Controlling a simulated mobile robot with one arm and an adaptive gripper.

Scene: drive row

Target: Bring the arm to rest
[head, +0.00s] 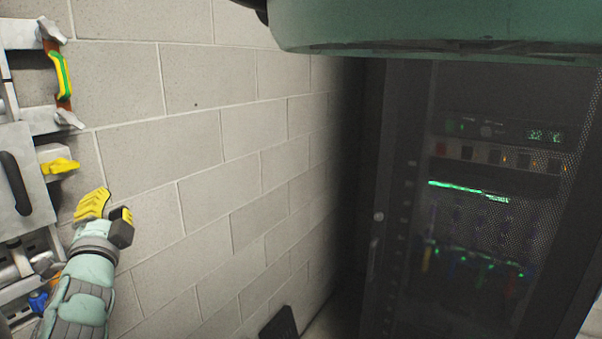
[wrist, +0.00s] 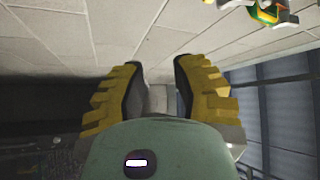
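My gripper (head: 97,204) has yellow ridged fingers and a pale green wrist. It is at the lower left of the head view, in front of the block wall and just right of the grey wall-mounted equipment. In the wrist view my gripper (wrist: 158,85) shows its two fingers standing apart, with nothing between them. It looks open and empty, and apart from the wall. My pale green arm runs down to the bottom edge of the head view.
Grey equipment (head: 18,170) with a black handle is on the wall at left. A green-yellow handle (head: 62,75) and a yellow knob (head: 60,166) stick out from it. A dark rack (head: 400,200) with mesh door and green lights stands at right. The block wall (head: 190,140) between is bare.

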